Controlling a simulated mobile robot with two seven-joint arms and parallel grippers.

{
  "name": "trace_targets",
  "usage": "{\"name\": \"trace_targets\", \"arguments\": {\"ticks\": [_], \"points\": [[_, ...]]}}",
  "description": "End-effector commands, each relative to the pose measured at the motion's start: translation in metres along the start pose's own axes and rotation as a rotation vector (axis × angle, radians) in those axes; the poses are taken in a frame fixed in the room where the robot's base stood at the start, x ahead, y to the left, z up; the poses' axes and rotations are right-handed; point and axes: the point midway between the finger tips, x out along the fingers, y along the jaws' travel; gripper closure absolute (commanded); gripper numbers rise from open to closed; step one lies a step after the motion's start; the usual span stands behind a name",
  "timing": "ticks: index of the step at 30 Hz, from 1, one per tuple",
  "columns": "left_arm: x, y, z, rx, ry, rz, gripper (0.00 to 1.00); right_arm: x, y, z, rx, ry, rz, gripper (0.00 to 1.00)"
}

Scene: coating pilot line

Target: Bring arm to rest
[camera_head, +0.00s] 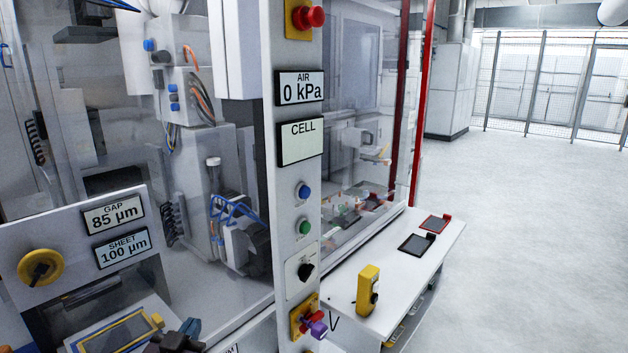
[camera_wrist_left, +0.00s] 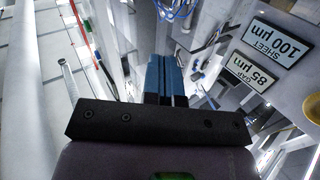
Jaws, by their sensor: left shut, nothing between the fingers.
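My left gripper (camera_head: 188,329) shows at the bottom edge of the head view, in front of the machine's lower left front. In the left wrist view its two blue fingers (camera_wrist_left: 166,78) lie side by side, shut with nothing between them. It appears clear of the panel, though its exact distance from the tray below cannot be told. My right gripper is not in view.
A yellow-framed tray (camera_head: 120,334) lies close to the left gripper. A post (camera_head: 301,160) holds buttons. A white shelf (camera_head: 345,315) bears a yellow handheld unit (camera_head: 368,290). Open floor lies right.

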Motion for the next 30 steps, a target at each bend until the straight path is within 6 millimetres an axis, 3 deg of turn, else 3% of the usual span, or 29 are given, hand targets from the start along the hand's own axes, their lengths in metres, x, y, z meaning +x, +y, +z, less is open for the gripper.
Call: {"name": "trace_targets", "arguments": {"ticks": [1, 6, 12, 15, 21, 30], "points": [[-0.018, 0.0, 0.027, 0.001, -0.054, -0.003, 1.0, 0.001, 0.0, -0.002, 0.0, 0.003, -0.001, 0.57], [-0.08, 0.003, 0.102, -0.008, -0.217, -0.007, 1.0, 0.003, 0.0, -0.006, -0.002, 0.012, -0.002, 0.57], [-0.162, 0.005, 0.175, -0.027, -0.402, -0.02, 1.0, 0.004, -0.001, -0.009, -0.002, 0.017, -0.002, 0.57], [-0.197, 0.004, 0.198, -0.034, -0.472, -0.032, 1.0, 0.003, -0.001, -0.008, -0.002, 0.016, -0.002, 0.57], [-0.233, 0.003, 0.219, -0.041, -0.543, -0.045, 1.0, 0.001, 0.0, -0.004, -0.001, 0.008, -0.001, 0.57], [-0.236, 0.002, 0.221, -0.042, -0.55, -0.046, 1.0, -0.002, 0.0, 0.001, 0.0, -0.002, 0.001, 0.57]]}}
